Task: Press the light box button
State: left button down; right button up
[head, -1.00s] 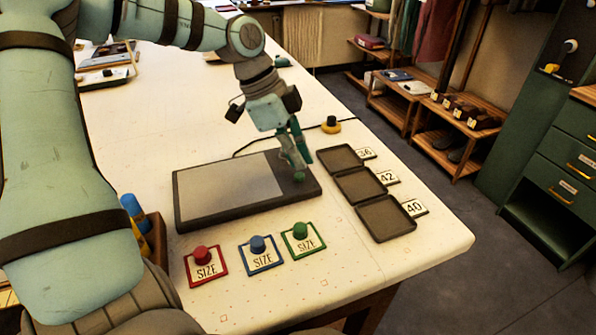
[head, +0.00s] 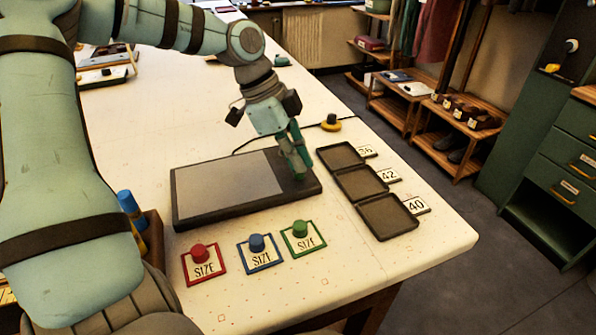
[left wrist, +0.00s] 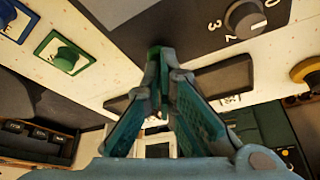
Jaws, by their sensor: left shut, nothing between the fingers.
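The light box (head: 225,189) is a dark flat slab with a grey panel, lying on the white table. My left gripper (head: 301,175) is shut and empty, pointing down at the right end of the light box. Its fingertips cover the spot of the small green button in the head view. In the left wrist view a bit of the green button (left wrist: 154,50) shows just beyond the closed fingertips (left wrist: 158,62). I cannot tell whether the tips touch it or whether it is pressed in. My right gripper is not in view.
Red (head: 200,253), blue (head: 257,243) and green (head: 301,230) knobs on size cards stand in front of the light box. Three dark trays (head: 386,217) with number tags lie to its right. A yellow object (head: 331,125) sits behind. A numbered dial (left wrist: 245,18) shows in the wrist view.

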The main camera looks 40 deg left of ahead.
pick_arm(q)
jog(key=shift+f, duration=0.2)
jog(key=shift+r, duration=0.15)
notch_tip(320, 180, up, 7)
jog(key=p, duration=0.5)
jog(key=shift+f, duration=0.2)
jog(key=shift+s, duration=0.15)
dwell(0.3)
